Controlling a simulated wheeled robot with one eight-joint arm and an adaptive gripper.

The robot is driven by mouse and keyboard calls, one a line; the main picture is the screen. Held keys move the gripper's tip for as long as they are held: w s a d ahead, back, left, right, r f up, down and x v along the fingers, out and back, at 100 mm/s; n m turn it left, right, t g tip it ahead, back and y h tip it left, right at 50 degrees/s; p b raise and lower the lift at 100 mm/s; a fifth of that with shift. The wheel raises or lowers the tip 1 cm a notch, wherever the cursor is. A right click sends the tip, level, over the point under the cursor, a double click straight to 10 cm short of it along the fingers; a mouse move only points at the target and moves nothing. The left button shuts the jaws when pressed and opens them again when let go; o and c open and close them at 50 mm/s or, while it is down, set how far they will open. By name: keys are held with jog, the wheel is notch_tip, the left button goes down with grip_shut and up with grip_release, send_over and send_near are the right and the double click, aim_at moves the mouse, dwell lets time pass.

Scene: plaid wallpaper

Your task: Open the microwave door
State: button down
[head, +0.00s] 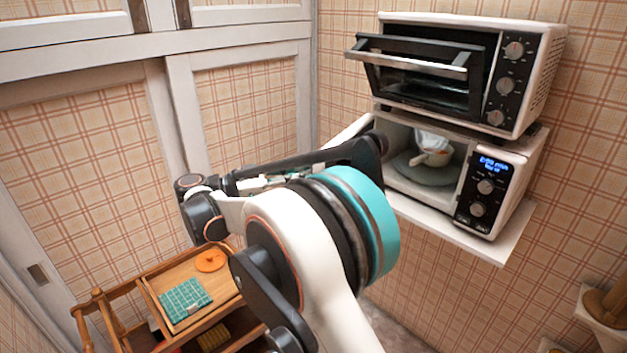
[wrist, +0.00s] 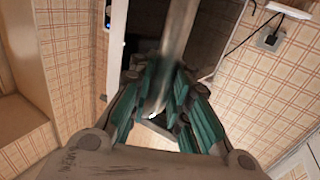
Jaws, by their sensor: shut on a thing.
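The microwave (head: 497,170), white with a dark control panel and blue display, stands below a toaster oven in the head view. Its front is open and shows a plate with a bowl (head: 436,157) inside. A pale edge (head: 350,130) at its left looks like the swung-out door; my arm hides most of it. In the wrist view, my gripper's (wrist: 165,100) teal fingers are shut around a pale grey bar (wrist: 180,35), which looks like the door handle. My arm hides the fingers in the head view.
The toaster oven (head: 520,65), its door tilted partly open, sits on top of the microwave. A wooden cart (head: 155,290) with a teal cloth and an orange disc stands lower left. White cabinets (head: 180,110) line the left wall. A wall socket (wrist: 268,40) shows in the wrist view.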

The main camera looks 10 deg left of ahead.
jog(key=shift+w+a+m+g, duration=0.3)
jog(key=shift+a+g, duration=0.1)
jog(key=shift+a, duration=0.4)
jog(key=c, duration=1.6)
grip_release()
jog(key=shift+c, duration=0.2)
